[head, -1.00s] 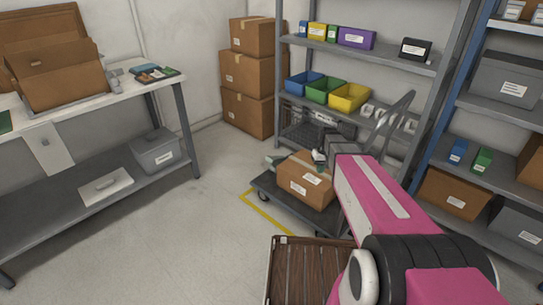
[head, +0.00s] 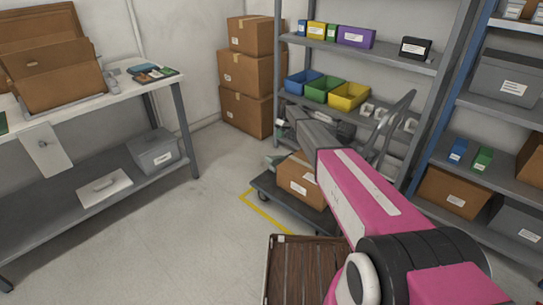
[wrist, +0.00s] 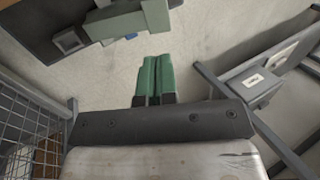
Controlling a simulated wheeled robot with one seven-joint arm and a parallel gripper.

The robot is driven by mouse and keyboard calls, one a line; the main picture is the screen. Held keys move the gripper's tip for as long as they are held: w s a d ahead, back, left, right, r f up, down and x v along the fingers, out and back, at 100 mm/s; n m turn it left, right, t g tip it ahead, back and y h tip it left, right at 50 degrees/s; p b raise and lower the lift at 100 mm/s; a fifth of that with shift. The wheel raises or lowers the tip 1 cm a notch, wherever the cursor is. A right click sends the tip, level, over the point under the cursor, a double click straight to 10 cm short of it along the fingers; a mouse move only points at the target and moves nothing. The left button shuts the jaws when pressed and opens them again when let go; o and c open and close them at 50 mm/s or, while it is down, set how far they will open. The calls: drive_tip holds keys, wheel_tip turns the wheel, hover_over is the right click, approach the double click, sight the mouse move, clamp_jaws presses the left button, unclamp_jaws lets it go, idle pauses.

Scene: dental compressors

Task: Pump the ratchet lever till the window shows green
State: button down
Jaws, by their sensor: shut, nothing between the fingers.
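My gripper (head: 282,125) is raised above and behind the dark trolley in the head view. In the wrist view its two green fingers (wrist: 156,77) are shut together with nothing between them. A grey-green device (wrist: 122,24) with a paler green end lies beyond the fingertips, at the top of the wrist view, apart from them. A small part of what looks like the same device (head: 272,160) shows at the trolley's far left side in the head view. I cannot make out which part is the ratchet lever. No indicator window or its colour can be read.
A cardboard box (head: 297,180) sits on the trolley (head: 275,195). Shelves with coloured bins (head: 322,90) stand behind, and a workbench (head: 120,90) is at left. Wire mesh (wrist: 28,128) is close on the left in the wrist view. The floor left of the trolley is clear.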

sight(271, 158)
drive_tip(key=shift+w+a, duration=0.4)
drive_tip(key=shift+w, duration=0.25)
drive_tip(key=shift+f, duration=0.1)
drive_tip(key=x, duration=1.4)
drive_tip(key=shift+s+a, duration=0.1)
drive_tip(key=shift+s+a, duration=0.15)
drive_tip(key=shift+s, duration=0.05)
drive_tip(key=f+t, duration=0.1)
drive_tip(key=s+a+f+t+h, duration=0.1)
drive_tip(key=f, duration=0.1)
drive_tip(key=s+f+t+h, duration=0.1)
drive_tip(key=f, duration=0.1)
drive_tip(key=shift+a, duration=0.25)
drive_tip(key=shift+a+f, duration=0.1)
drive_tip(key=shift+f, duration=0.3)
drive_tip(key=shift+s, duration=0.1)
